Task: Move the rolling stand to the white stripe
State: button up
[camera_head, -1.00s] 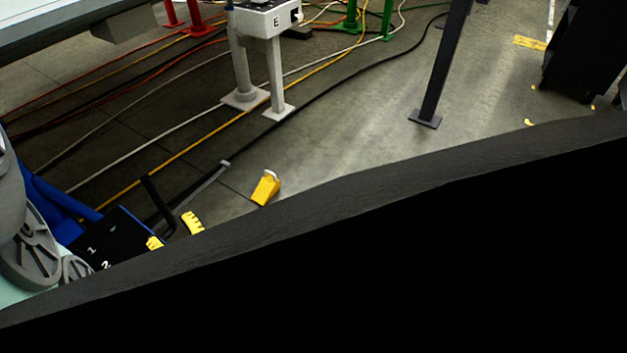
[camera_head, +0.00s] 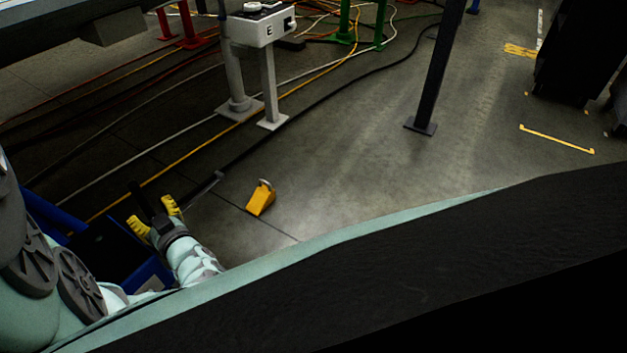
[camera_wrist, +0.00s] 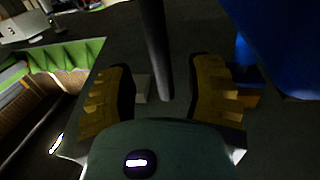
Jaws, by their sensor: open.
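The rolling stand appears to be the blue-framed unit (camera_head: 154,270) with a dark panel at the lower left of the head view, partly hidden by my arm. A dark upright bar rises beside it, and in the wrist view a dark bar (camera_wrist: 154,45) runs between the yellow fingers. My gripper (camera_head: 153,215) is open around or just behind this bar; contact cannot be told. It also shows in the wrist view (camera_wrist: 160,78). A blue surface (camera_wrist: 285,40) fills the wrist view's upper right. A short white stripe (camera_head: 540,28) lies on the floor at the far upper right.
A yellow wedge (camera_head: 261,198) lies right of my gripper. Cables cross the floor behind it. A grey pedestal box (camera_head: 258,28) and a dark post (camera_head: 437,75) stand farther back. A dark cabinet (camera_head: 580,55) is at right, near yellow floor marks. Open floor lies between.

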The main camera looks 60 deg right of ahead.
aim_at(146, 205)
jog(key=shift+w+d+b, duration=0.15)
jog(key=shift+w+b, duration=0.05)
jog(key=shift+w, duration=0.85)
jog(key=shift+w+d+b, duration=0.15)
jog(key=shift+w, duration=0.9)
grip_shut()
